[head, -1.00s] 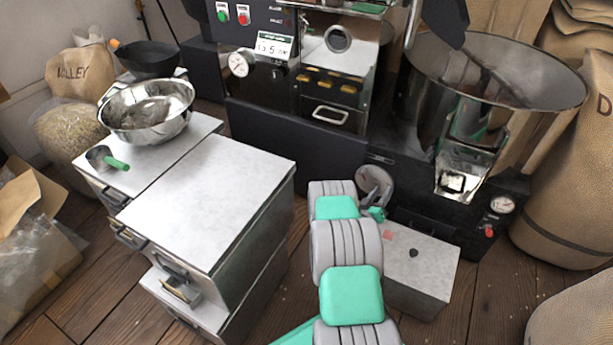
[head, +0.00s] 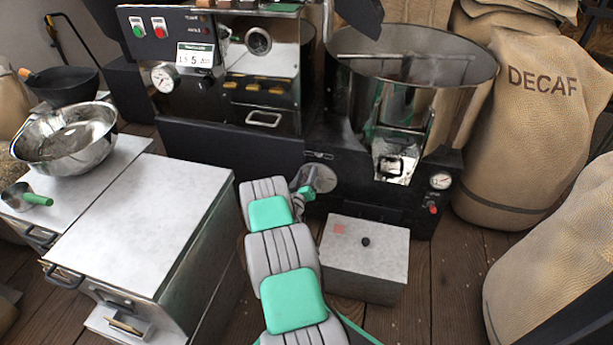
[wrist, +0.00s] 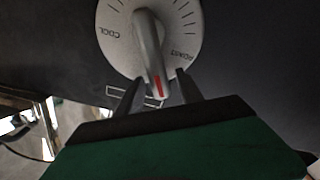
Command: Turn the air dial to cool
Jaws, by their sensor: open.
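The air dial is a round pale plate on the dark front of the roaster, in the head view (head: 322,177) and large in the wrist view (wrist: 118,52). Its lettering is upside down in the wrist view, COOL at left and ROAST at lower right. A grey bar-shaped knob (wrist: 149,42) crosses it, its red-marked end pointing down, nearer ROAST. My gripper (wrist: 158,90) is open, with one finger on each side of the knob's red end. Gaps show between fingers and knob. In the head view my gripper (head: 305,189) is at the dial, partly covering it.
A low metal box (head: 375,262) with a black knob stands right of my arm. A steel-topped cabinet (head: 150,215) stands to the left, with a metal bowl (head: 68,150) behind. The round cooling bin (head: 430,75) and a DECAF sack (head: 535,130) are at right.

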